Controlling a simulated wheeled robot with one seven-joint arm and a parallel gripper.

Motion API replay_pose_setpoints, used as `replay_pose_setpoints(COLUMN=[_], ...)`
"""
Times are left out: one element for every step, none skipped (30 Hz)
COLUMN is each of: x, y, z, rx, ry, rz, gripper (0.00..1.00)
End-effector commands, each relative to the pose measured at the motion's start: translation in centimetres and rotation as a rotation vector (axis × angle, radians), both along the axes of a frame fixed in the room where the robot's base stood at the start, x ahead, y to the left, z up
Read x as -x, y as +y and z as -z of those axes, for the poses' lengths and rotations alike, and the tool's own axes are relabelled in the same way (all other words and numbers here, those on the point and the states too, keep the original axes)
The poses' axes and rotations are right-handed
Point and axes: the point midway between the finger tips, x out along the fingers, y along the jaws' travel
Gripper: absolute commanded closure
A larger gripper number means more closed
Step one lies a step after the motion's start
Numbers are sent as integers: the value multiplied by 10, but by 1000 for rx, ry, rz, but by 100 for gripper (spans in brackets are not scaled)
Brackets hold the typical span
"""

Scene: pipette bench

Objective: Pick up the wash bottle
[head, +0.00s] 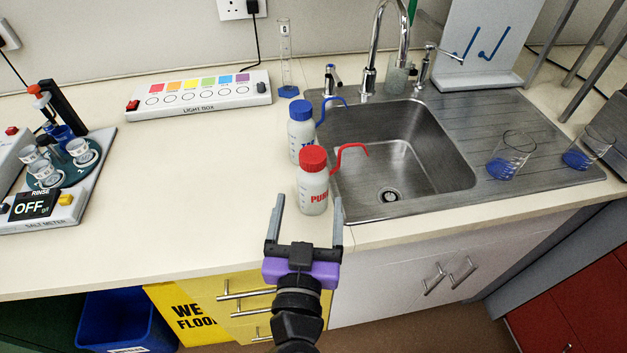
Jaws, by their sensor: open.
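Two wash bottles stand upright on the worktop by the left edge of the sink. The nearer wash bottle (312,190) is white with a red cap, red lettering and a bent red spout pointing right. The farther wash bottle (299,135) is white with a blue cap and blue spout, and its lower part is partly covered by the red-capped one. My gripper (307,212) is open. Its two fingers point toward the red-capped bottle, with the bottle's base showing between the fingertips. I cannot tell whether either finger touches it.
The steel sink (335,178) and its tap (372,50) lie to the right. A light box (200,95) and measuring cylinder (286,70) stand behind. A salt meter (75,200) is at left. The worktop between is clear.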

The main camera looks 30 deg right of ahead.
Motion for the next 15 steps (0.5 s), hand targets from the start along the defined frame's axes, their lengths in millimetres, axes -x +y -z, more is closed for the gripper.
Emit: replay_pose_setpoints(x=[-5,-8,-11,-14,-16,-19,-22,-25,-29,-33,-37,-42,-45,-49,-52], y=[-4,-6,-8,-10,-11,-13,-15,-17,-21,-24,-26,-30,-31,-34,-36], z=[-2,-2,-2,-2,-2,-2,-2,-3,-3,-4,-4,-3,-3,-2,-2], rx=[1,2,2,2,2,2,2,3,3,3,4,2,2,3,2], ry=[1,1,0,0,1,1,2,2,2,2,3,2,2,2,2], rz=[2,3,2,1,1,2,2,1,2,2,1,1,1,0,0], gripper=[20,20,20,20,20,20,20,20,20,20,20,20,20,20,20])
